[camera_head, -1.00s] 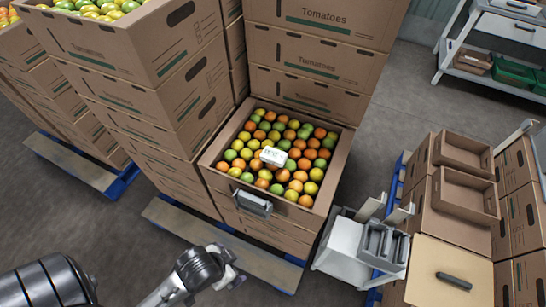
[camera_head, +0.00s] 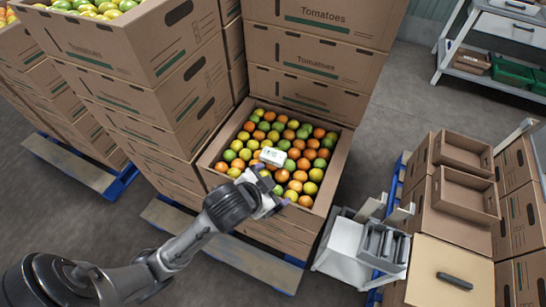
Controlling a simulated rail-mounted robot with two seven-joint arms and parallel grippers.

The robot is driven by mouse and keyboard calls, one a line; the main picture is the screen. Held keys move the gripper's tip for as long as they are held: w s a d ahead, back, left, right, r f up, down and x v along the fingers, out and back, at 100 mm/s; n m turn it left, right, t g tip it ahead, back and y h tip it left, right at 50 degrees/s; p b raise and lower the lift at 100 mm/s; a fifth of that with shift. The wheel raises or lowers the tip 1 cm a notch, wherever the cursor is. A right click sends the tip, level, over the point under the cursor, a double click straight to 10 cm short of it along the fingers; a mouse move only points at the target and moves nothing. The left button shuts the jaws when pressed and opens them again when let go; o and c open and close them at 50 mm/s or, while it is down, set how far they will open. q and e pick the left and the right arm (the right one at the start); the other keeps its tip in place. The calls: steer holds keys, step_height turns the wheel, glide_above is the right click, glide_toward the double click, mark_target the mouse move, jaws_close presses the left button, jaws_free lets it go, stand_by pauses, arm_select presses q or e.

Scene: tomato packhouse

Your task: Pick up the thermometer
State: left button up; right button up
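A small white device with dark markings, which looks like the thermometer (camera_head: 273,156), lies on top of the tomatoes in the open carton (camera_head: 338,172). My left gripper (camera_head: 272,194) is over the carton's front edge, just below the white device in the picture. A small gap shows between them. The gripper's fingers are small and partly hidden by its own body, so I cannot tell if they are open. My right gripper is not in view.
Tall stacks of tomato cartons stand behind (camera_head: 315,50) and to the left (camera_head: 150,85) of the open carton. At right are a small white stand (camera_head: 342,245), empty brown trays (camera_head: 465,195) and a tan surface with a dark bar-shaped object (camera_head: 455,281).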

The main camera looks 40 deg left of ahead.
arm_select(q)
steer(key=w+a+r+m+t, duration=0.1)
steer(key=w+r+m+t, duration=0.2)
steer(key=w+r, duration=0.8)
steer(key=m+g+y, duration=0.1)
steer(key=m+g, duration=0.9)
steer(key=m, duration=0.4)
glide_above(273, 155)
step_height(273, 155, down, 12)
steer(key=f+m+b, duration=0.1)
steer(key=f+m, duration=0.2)
steer(key=m, duration=0.1)
steer(key=f+m+g, duration=0.1)
steer(key=f+m, duration=0.2)
steer(key=m, duration=0.1)
steer(key=f+m+h+b, duration=0.1)
steer(key=f+m, duration=0.2)
steer(key=m, duration=0.1)
steer(key=shift+s+a+f+g+b, duration=0.1)
steer(key=shift+s+f+g+b, duration=0.1)
steer(key=shift+f+g+b, duration=0.15)
steer(key=shift+w+f+b, duration=0.15)
steer(key=shift+f+b, duration=0.25)
steer(key=shift+f, duration=0.95)
steer(key=shift+w+f+b, duration=0.1)
steer(key=shift+f+b, duration=0.3)
steer(key=shift+f, duration=0.95)
steer(key=shift+r, duration=0.1)
steer(key=c, duration=0.7)
